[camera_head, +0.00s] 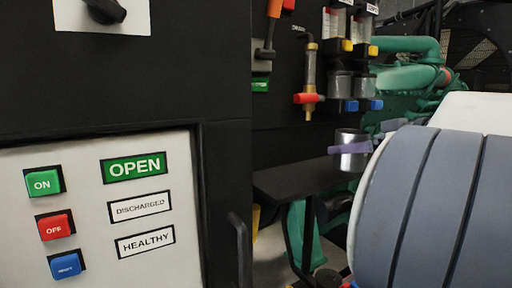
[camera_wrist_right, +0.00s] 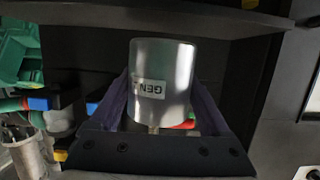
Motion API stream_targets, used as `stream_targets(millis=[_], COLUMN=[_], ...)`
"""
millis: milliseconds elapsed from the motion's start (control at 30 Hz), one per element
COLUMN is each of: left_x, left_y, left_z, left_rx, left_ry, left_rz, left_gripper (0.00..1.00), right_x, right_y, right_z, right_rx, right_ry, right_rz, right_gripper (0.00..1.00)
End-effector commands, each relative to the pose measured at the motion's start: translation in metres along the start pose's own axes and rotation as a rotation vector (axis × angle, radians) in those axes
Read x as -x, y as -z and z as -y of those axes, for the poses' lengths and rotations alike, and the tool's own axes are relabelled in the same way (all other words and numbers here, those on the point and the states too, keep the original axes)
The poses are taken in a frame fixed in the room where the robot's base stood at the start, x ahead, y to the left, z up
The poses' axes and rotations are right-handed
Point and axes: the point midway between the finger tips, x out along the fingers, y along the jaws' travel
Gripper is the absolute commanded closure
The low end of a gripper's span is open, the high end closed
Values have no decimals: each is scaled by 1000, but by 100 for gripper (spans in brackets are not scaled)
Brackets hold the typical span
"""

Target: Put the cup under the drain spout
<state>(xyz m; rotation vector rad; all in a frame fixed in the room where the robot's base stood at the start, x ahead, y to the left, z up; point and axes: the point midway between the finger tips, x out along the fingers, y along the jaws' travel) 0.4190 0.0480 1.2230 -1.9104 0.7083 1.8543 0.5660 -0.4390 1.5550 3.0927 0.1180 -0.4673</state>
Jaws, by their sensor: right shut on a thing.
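The cup (camera_head: 355,163) is a shiny metal cylinder. My right gripper (camera_head: 340,150) is shut on it, with a purple finger across its side in the head view. In the wrist view the cup (camera_wrist_right: 165,70) sits between both purple fingers (camera_wrist_right: 160,105) and bears a "GEN" label. The drain spout (camera_head: 309,113) is the brass lower end of a valve with a red handle (camera_head: 307,98), on the black panel. The cup is to the right of the spout and lower in the head view, apart from it in the picture; the depth gap is unclear. My left gripper is out of view.
A dark shelf (camera_head: 300,180) lies below the spout. Two clear bowls (camera_head: 341,86) with yellow and blue fittings hang right of the valve. Green engine pipes (camera_head: 405,45) are behind. A black cabinet with a white button panel (camera_head: 90,230) fills the left.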

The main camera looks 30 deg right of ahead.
Motion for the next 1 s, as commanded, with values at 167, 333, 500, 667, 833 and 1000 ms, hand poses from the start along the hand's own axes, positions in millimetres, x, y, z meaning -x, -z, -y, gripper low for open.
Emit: stream_targets(millis=[167,333,500,667,833,1000], left_x=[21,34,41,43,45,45], left_y=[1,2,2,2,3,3], left_z=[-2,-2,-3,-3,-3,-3], left_rx=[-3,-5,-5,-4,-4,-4], left_ry=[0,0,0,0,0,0], left_rz=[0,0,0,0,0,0], left_gripper=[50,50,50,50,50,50], right_x=[-49,-92,-119,-128,-135,-137], right_y=[20,32,39,36,13,5], right_z=[3,3,2,1,1,1], right_rx=[0,1,1,-1,-3,0], right_ry=[12,10,6,3,2,1], right_rz=[1,1,0,0,2,0], right_gripper=[81,81,81,81,81,81])
